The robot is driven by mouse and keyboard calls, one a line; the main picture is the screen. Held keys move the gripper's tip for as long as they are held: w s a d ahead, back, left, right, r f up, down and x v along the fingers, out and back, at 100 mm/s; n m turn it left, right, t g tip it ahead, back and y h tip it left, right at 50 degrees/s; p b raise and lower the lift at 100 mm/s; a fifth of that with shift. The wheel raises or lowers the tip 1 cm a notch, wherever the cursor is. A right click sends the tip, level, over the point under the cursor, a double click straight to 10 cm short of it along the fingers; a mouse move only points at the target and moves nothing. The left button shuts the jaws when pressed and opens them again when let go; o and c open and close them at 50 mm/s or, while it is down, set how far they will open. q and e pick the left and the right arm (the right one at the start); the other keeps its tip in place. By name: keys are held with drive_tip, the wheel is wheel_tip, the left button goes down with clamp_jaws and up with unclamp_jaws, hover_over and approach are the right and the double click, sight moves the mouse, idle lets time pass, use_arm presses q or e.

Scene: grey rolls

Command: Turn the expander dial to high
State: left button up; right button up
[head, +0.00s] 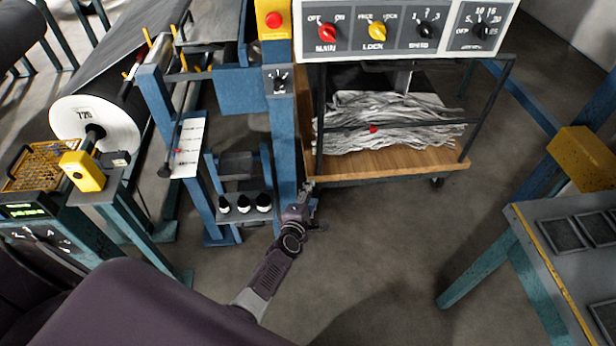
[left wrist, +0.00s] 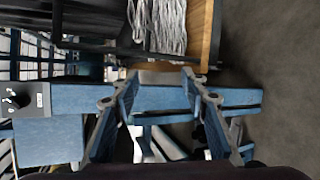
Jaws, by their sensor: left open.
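No label reading "expander" can be made out. A small dark dial box (head: 279,80) with a knob and white marks sits on a blue post (head: 282,130) in the head view. It also shows at the left edge of the left wrist view (left wrist: 17,100); its setting is too small to read. My left gripper (head: 309,190) is below that dial, near the post's lower part and the cart's front left corner. Its fingers are spread and empty in the left wrist view (left wrist: 161,76), with the post behind them. My right gripper is not in view.
A control panel (head: 390,52) with red, yellow and black knobs is at the top. Below it stands a wooden cart (head: 400,165) with shredded strips. A grey worktable (head: 540,235) is at right. Floor between is clear.

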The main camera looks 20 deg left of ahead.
use_arm(q)
drive_tip(key=s+f+m, duration=0.1)
drive_tip(key=s+d+f+m, duration=0.1)
drive_tip(key=f, duration=0.1)
drive_tip(key=s+f+g, duration=0.1)
drive_tip(key=shift+d+f+m+h, duration=0.25)
drive_tip(key=shift+d+m+h, duration=0.15)
drive_tip(key=s+d+f+m+g+h, duration=0.1)
drive_tip(key=s+d+f+m+g, duration=0.15)
drive_tip(key=s+f+m, duration=0.55)
drive_tip(key=s+d+f+m+g+h, duration=0.1)
drive_tip(key=s+d+f+m+g, duration=0.15)
drive_tip(key=s+f, duration=0.85)
drive_tip(key=s+a+f+m+g, duration=0.1)
drive_tip(key=s+f+m+g, duration=0.1)
drive_tip(key=s, duration=0.8)
drive_tip(key=s+a+f+m+g, duration=0.2)
drive_tip(key=s+m, duration=0.4)
drive_tip(key=s, duration=0.5)
drive_tip(key=s+a+f+m+g, duration=0.1)
drive_tip(key=s+f+m, duration=0.3)
drive_tip(key=s, duration=0.7)
drive_tip(key=shift+a+f+g+y, duration=0.15)
drive_tip(key=shift+f+g+y, duration=0.15)
drive_tip(key=shift+g, duration=0.6)
drive_tip(key=shift+o, duration=0.5)
